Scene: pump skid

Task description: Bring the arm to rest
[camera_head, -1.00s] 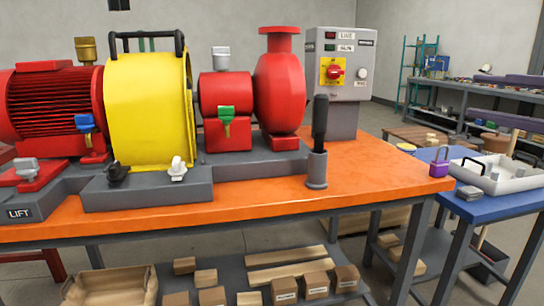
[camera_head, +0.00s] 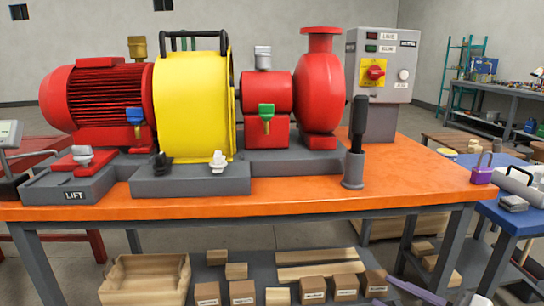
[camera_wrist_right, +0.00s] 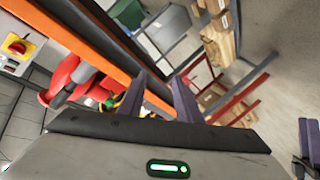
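My right gripper (camera_head: 398,292) shows low at the bottom right of the head view, in front of the bench, with its purple-grey fingers partly cut off by the frame. In the right wrist view its two fingers (camera_wrist_right: 166,92) stand apart with nothing between them. A dark two-pronged shape at the right edge of that view looks like my left gripper (camera_wrist_right: 307,145); its opening is unclear. The left arm does not show in the head view.
The orange bench (camera_head: 300,200) carries a red motor (camera_head: 95,95), yellow guard (camera_head: 190,105), red pump (camera_head: 318,90), control box (camera_head: 383,65) and upright black-handled tool (camera_head: 357,125). Below are a wooden tray (camera_head: 145,280) and small boxes. A blue table (camera_head: 510,215) with a purple padlock (camera_head: 482,172) stands right.

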